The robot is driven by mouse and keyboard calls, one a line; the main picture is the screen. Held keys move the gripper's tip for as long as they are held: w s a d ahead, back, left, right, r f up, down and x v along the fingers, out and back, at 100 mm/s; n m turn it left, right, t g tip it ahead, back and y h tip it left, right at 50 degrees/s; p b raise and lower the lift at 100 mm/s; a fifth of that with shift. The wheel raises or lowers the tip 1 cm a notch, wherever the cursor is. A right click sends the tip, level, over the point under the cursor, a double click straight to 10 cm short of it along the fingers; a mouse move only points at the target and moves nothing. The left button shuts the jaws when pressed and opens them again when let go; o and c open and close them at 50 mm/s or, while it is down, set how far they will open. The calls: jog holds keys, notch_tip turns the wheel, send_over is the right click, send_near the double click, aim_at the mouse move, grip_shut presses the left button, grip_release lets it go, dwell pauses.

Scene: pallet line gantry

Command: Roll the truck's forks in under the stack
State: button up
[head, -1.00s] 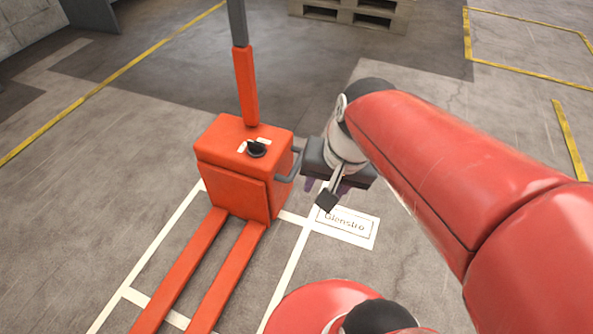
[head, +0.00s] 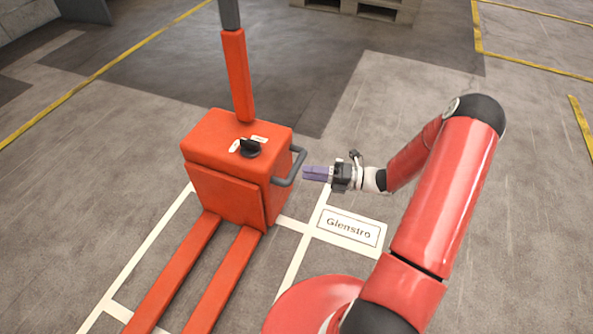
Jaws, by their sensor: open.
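The orange pallet truck (head: 237,165) stands inside a white-lined floor bay, its two forks (head: 198,275) reaching toward the bottom left of the head view. A grey bar handle (head: 293,167) sticks out from the right side of its body. A black knob (head: 249,148) sits on top of the body, and an upright tiller (head: 238,75) rises behind it. My gripper (head: 306,173) is open, with purple fingers pointing left at the bar handle. The fingertips look very close to the bar; I cannot tell whether they touch it. The fork tips are out of view.
A wooden pallet (head: 365,8) shows at the top edge; what it carries is cut off. A floor plate reading "Glenstro" (head: 349,228) lies right of the truck. Yellow lines (head: 110,77) mark the floor. The floor behind the truck is clear.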

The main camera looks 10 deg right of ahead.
aim_at(297, 167)
notch_tip(297, 167, down, 5)
jog(key=w+d+m+t, duration=0.2)
jog(key=d+m+t, duration=0.1)
jog(key=m+t, duration=0.3)
jog(key=shift+m+g, duration=0.4)
jog(key=shift+g, duration=0.1)
jog(key=b+x, duration=0.1)
jog(key=x, duration=0.6)
jog(key=shift+w+a, duration=0.2)
jog(key=shift+a, duration=0.05)
grip_shut()
